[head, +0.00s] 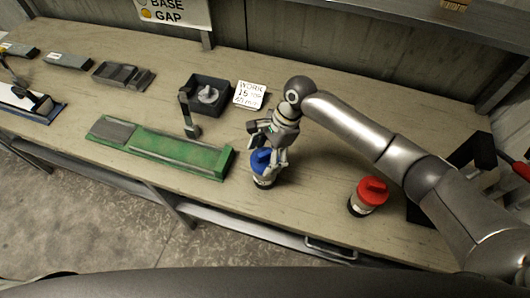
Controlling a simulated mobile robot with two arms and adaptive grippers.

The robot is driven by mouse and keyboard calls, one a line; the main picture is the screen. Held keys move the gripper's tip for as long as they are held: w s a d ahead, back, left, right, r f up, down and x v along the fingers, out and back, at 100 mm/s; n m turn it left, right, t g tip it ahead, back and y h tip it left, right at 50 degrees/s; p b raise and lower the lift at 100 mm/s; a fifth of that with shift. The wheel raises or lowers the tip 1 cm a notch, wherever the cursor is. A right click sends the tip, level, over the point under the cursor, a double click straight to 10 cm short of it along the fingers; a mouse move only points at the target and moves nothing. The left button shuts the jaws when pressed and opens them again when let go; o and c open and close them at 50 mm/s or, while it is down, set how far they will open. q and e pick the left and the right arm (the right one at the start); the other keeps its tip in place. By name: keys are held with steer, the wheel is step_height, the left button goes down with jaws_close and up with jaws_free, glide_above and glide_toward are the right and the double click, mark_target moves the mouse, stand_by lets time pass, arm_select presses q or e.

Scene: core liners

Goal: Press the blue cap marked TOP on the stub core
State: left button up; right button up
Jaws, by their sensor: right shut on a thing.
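A blue cap (261,160) sits on top of a short dark container with a pale label (264,182) near the front edge of the bench. My right gripper (267,164) reaches down over it from the right and is shut on the blue cap. Its fingers hide part of the cap, and any TOP marking cannot be read. A red cap (373,189) sits on a similar short container to the right, apart from my gripper. My left gripper is not in view.
A green tray (168,152) lies left of the blue cap. Behind are a dark box fixture (221,96) and a white card (249,95). Grey blocks (68,61) lie at the far left. The bench (320,205) is clear between the two caps.

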steer(key=shift+f, duration=0.1)
steer(key=o, duration=1)
steer(key=shift+r+p, duration=0.6)
steer(key=shift+r, duration=2.95)
